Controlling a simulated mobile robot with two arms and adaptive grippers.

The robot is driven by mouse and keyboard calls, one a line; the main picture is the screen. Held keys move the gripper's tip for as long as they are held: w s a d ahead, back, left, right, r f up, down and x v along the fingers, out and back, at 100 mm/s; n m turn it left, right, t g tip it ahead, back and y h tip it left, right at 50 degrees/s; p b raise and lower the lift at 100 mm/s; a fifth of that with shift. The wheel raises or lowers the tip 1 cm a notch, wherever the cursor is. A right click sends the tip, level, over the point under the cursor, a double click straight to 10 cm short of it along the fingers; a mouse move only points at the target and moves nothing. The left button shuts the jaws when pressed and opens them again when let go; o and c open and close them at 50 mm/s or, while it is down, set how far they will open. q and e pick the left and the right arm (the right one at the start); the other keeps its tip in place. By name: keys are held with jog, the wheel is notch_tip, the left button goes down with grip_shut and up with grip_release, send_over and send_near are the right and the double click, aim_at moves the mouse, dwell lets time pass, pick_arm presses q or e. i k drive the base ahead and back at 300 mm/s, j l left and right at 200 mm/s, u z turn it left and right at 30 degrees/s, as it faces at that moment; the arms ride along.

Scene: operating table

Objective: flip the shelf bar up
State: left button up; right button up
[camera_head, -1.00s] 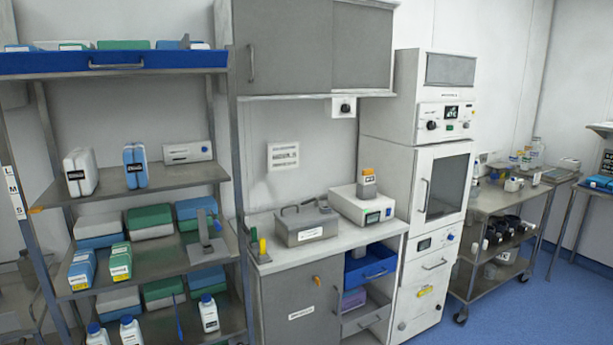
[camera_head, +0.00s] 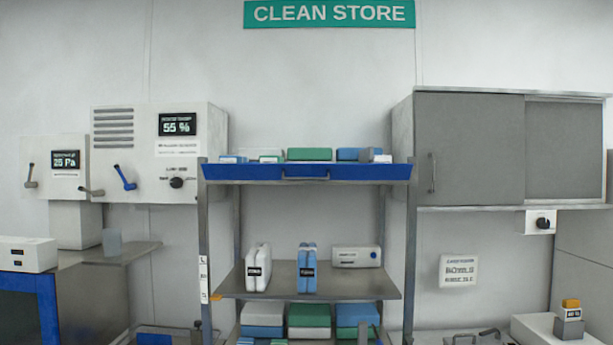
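The metal shelf unit (camera_head: 410,215) stands straight ahead against the wall. Its top shelf has a blue front edge (camera_head: 250,172). A thin handle-like bar (camera_head: 305,178) runs level along the middle of that edge; I cannot tell for sure that this is the shelf bar. Boxes (camera_head: 309,155) in green, blue and white lie on the top shelf. Neither of my grippers is in view.
Wall panels with levers (camera_head: 160,155) are at left. A grey cabinet (camera_head: 470,150) hangs at right. A counter (camera_head: 130,252) stands at lower left.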

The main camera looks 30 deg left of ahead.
aim_at(289, 171)
jog(key=i+j, duration=0.8)
jog(key=i, duration=0.05)
